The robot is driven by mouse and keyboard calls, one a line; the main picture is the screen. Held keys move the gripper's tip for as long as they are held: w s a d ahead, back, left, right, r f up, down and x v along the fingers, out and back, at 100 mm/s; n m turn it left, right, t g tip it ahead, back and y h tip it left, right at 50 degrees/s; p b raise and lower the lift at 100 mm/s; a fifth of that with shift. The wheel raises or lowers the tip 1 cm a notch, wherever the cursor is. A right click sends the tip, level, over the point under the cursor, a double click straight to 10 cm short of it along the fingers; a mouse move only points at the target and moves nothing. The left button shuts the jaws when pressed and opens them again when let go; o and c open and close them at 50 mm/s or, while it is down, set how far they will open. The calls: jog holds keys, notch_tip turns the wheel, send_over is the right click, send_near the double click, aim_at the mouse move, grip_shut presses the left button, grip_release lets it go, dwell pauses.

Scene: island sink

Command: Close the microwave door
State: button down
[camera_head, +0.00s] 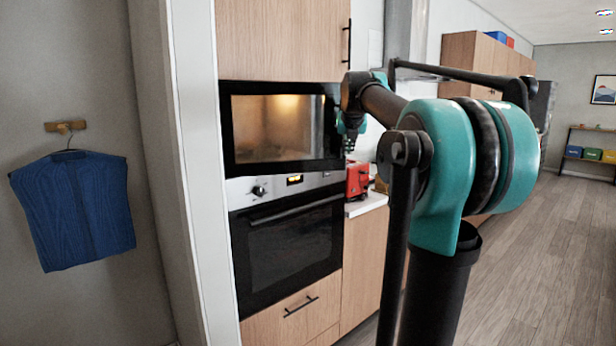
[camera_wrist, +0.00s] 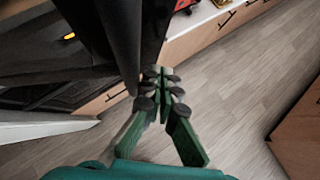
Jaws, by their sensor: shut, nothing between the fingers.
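The microwave (camera_head: 285,128) is black and built into the wood cabinet above the oven, with warm light showing through its door window. Its door (camera_head: 237,105) looks close to its frame in the head view; I cannot tell whether it is fully closed or slightly ajar. My gripper (camera_wrist: 161,74) is shut and empty. In the head view it is at the microwave's right edge, mostly hidden behind my arm. In the wrist view a glossy dark panel (camera_wrist: 120,35), probably the door, comes down right beside the fingertips; I cannot tell whether they touch.
The oven (camera_head: 290,245) is below the microwave. A red appliance (camera_head: 357,180) stands on the counter to the right. A white wall edge (camera_head: 195,170) borders the cabinet on the left. Wood floor (camera_head: 545,250) is open at the right.

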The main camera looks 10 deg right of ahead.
jog(key=v, duration=1.1)
notch_tip(320, 180, down, 7)
jog(key=s+d+m+y, duration=0.1)
jog(key=m, duration=1.5)
jog(key=s+d+m+y, duration=0.1)
jog(key=s+m+y, duration=0.1)
jog(key=m, duration=1.5)
jog(key=w+a+f, duration=0.1)
jog(key=w+f, duration=0.5)
jog(key=w, duration=0.5)
jog(key=shift+w+f+t, duration=0.4)
